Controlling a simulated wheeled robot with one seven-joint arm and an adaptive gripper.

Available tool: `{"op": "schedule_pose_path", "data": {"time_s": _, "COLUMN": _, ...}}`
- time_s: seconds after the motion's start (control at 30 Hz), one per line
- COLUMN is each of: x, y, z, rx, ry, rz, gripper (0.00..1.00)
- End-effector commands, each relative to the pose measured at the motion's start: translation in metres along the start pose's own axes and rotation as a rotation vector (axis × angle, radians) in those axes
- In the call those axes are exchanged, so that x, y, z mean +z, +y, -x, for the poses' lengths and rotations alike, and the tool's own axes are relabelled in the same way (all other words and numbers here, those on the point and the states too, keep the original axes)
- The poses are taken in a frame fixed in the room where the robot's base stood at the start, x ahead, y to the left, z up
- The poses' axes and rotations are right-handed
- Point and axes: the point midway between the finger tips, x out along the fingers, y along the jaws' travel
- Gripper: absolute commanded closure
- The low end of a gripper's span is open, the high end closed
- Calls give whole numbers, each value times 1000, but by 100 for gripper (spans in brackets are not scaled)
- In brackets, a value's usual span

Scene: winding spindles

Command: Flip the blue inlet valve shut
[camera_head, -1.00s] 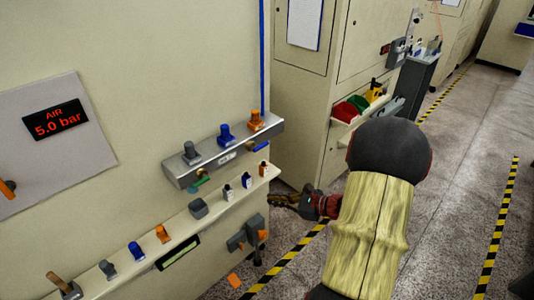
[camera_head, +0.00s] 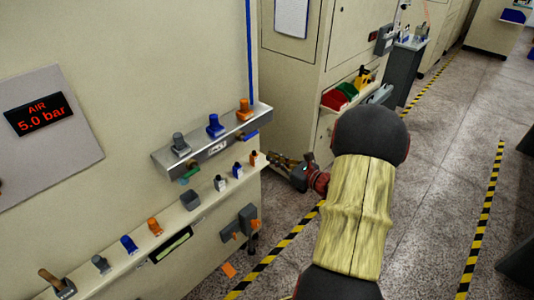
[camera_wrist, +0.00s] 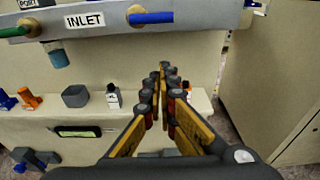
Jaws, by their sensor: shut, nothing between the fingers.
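The blue inlet valve handle (camera_head: 251,135) sits on the front of a grey metal rail (camera_head: 205,150), right of the INLET label. In the wrist view the blue handle (camera_wrist: 155,17) lies roughly level, reaching right from a brass-coloured hub (camera_wrist: 137,14), beside the INLET plate (camera_wrist: 84,20). My gripper (camera_head: 272,157) is near the rail's right end in the head view. In the wrist view my gripper (camera_wrist: 163,72) is shut and empty, its tips below the blue handle in the picture and apparently apart from it.
Below runs a shelf (camera_head: 130,262) with small bottles, a grey block and coloured clips. Grey, blue and orange fittings stand on the rail. A cabinet (camera_wrist: 280,80) stands to the right, past a gap.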

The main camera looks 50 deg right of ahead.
Motion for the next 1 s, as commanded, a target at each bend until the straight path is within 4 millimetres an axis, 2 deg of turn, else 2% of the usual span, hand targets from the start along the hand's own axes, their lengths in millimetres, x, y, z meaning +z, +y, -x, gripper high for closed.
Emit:
{"op": "schedule_pose_path", "data": {"time_s": 0.47, "x": -2, "y": 2, "z": -90, "rx": 4, "ry": 1, "rz": 0, "gripper": 100}}
{"op": "schedule_pose_path", "data": {"time_s": 0.53, "x": 11, "y": 0, "z": -86, "rx": -1, "ry": -2, "rz": 4, "gripper": 100}}
{"op": "schedule_pose_path", "data": {"time_s": 0.7, "x": 30, "y": 0, "z": -78, "rx": -1, "ry": -1, "rz": 3, "gripper": 100}}
{"op": "schedule_pose_path", "data": {"time_s": 1.0, "x": 37, "y": 0, "z": -75, "rx": 1, "ry": 1, "rz": 0, "gripper": 100}}
